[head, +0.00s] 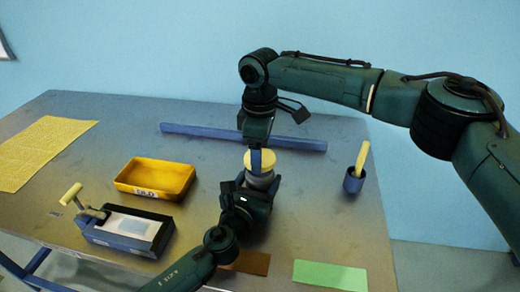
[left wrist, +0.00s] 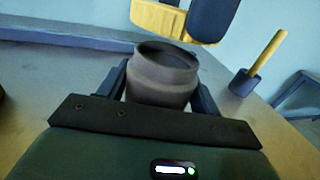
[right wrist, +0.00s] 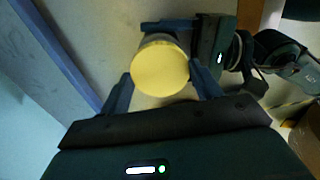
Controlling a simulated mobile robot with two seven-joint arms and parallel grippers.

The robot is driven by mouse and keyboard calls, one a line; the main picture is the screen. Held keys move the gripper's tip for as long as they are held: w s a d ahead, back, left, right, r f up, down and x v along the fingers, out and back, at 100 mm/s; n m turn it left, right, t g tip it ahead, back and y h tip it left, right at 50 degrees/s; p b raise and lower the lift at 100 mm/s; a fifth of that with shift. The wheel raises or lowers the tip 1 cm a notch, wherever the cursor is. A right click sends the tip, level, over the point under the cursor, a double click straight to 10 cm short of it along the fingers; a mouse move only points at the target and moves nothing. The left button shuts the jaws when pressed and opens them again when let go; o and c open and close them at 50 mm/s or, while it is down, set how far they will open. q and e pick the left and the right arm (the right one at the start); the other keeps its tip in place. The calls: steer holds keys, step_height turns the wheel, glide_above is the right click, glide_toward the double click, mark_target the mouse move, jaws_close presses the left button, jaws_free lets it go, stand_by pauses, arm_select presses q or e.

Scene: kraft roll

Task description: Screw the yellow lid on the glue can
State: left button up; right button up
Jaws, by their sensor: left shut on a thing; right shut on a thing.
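The glue can (left wrist: 163,78) is a grey, open-topped can standing upright between the fingers of my left gripper (left wrist: 163,92), which is shut on it. In the head view the can (head: 260,180) shows just under the lid. The yellow lid (head: 262,160) is above the can, held by my right gripper (right wrist: 160,85), which is shut on it. In the left wrist view the lid (left wrist: 165,20) hangs above the can's mouth with a gap between them, a little to the right. In the right wrist view the lid (right wrist: 160,68) covers most of the can.
A blue bar (head: 200,133) lies behind the can. A yellow tray (head: 125,183) and a blue box with a handled roller (head: 120,235) stand to the left. A blue cup with a yellow-handled tool (head: 353,182) stands right. Brown and green (head: 330,274) sheets lie in front.

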steer(key=shift+f, duration=0.85)
steer(key=shift+f, duration=0.55)
